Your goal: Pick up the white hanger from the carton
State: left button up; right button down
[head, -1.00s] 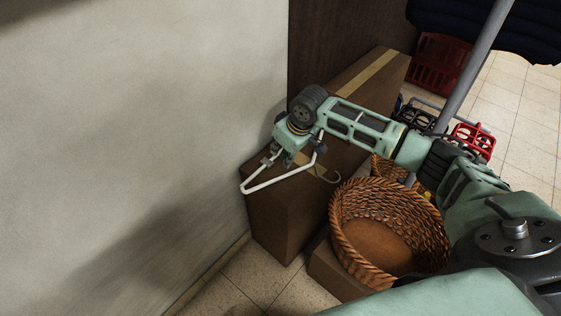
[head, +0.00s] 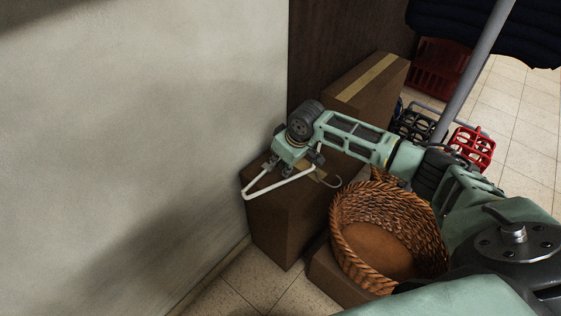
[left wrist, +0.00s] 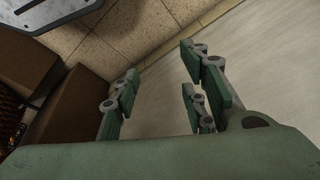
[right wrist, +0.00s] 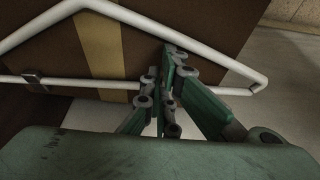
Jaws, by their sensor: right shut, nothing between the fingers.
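The white hanger (head: 277,183) lies on the top of the tall brown carton (head: 280,225) beside the wall, with its hook towards the basket and one corner at the carton's left edge. In the right wrist view the hanger (right wrist: 245,72) crosses above and behind my fingers, over the carton's tan tape. My right gripper (right wrist: 168,62) is shut and empty at the hanger's bar; whether it touches is unclear. In the head view my right wrist hides part of the hanger. My left gripper (left wrist: 160,75) is open and empty over floor and wall, outside the head view.
A wicker basket (head: 345,240) stands on a low box (head: 330,272) right of the carton. A second taped carton (head: 375,85) is behind. Red and black crates (head: 473,148) and a grey pole (head: 472,75) are further right. The pale wall (head: 140,130) borders the left.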

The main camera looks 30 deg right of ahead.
aim_at(291, 177)
jog(key=s+p, duration=0.2)
jog(key=p, duration=0.1)
jog(key=shift+s+d+r, duration=0.1)
jog(key=shift+d+r, duration=0.05)
jog(key=shift+d, duration=0.25)
pick_arm(q)
jog(key=s+f+g+p, duration=0.1)
jog(key=s+f+p, duration=0.2)
jog(key=f, duration=1.7)
jog(key=shift+s+a+f, duration=0.2)
jog(key=shift+s, duration=0.95)
pick_arm(e)
jog(key=shift+s+d, duration=0.2)
jog(key=shift+s, duration=0.4)
jog(key=shift+s+d, duration=0.2)
jog(key=shift+s, duration=0.35)
